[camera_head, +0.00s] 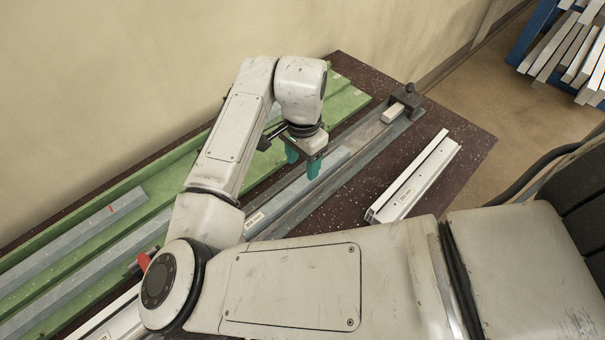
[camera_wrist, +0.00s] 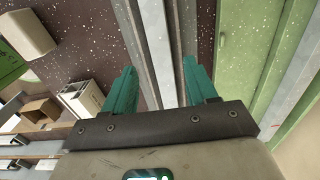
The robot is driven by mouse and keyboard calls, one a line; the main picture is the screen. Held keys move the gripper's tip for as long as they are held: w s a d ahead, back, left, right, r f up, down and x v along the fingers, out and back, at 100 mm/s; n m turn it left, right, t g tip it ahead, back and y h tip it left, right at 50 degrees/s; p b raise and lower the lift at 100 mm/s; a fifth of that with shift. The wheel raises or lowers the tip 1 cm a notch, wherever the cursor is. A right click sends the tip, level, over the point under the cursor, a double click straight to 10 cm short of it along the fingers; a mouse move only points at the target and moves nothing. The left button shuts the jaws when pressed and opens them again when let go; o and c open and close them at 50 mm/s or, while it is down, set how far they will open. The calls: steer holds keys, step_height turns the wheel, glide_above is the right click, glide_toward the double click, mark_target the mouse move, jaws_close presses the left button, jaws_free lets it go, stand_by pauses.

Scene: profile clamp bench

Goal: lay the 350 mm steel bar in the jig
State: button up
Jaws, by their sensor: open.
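A long light-grey steel bar (camera_head: 298,186) with a white label near its close end lies along the left side of the grey jig (camera_head: 352,163). I cannot tell whether it is fully seated. My gripper (camera_head: 303,163) is above the bar's far half, pointing down, with its two teal fingers apart. In the wrist view the bar (camera_wrist: 158,45) runs between the open fingers of my gripper (camera_wrist: 160,88), with no visible contact. The bar's near end is partly hidden by my arm.
A white profile (camera_head: 414,177) lies right of the jig. A dark clamp with a knob (camera_head: 408,95) stands at the jig's far end. A green rack (camera_head: 143,176) with grey bars is at left. Dark bench top (camera_head: 468,143) is clear at far right.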

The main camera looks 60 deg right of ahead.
step_height(320, 180, up, 6)
steer(key=shift+s, duration=0.1)
stand_by(0.8)
